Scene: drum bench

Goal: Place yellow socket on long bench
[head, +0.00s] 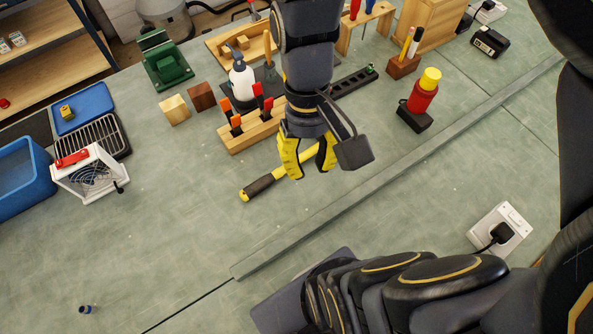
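A small yellow block-like piece (67,112) sits on the blue tray (88,98) at the upper left; it may be the yellow socket, but it is too small to tell. The long bench (190,225) is the grey-green worktop, with a wide bare area in front. My gripper (308,170) has yellow fingers set apart and points down over the bench, far to the right of the yellow piece. It looks open, with nothing visible held. A yellow-and-black handled tool (262,186) lies beneath and behind the fingers, partly hidden.
A wooden tool holder (250,136), spray bottle (242,78) and wooden blocks (175,110) stand behind my gripper. A white caged box (90,176) and blue bin (22,178) stand left. A small dark cylinder (86,309) lies front left. A raised strip (330,204) crosses the bench.

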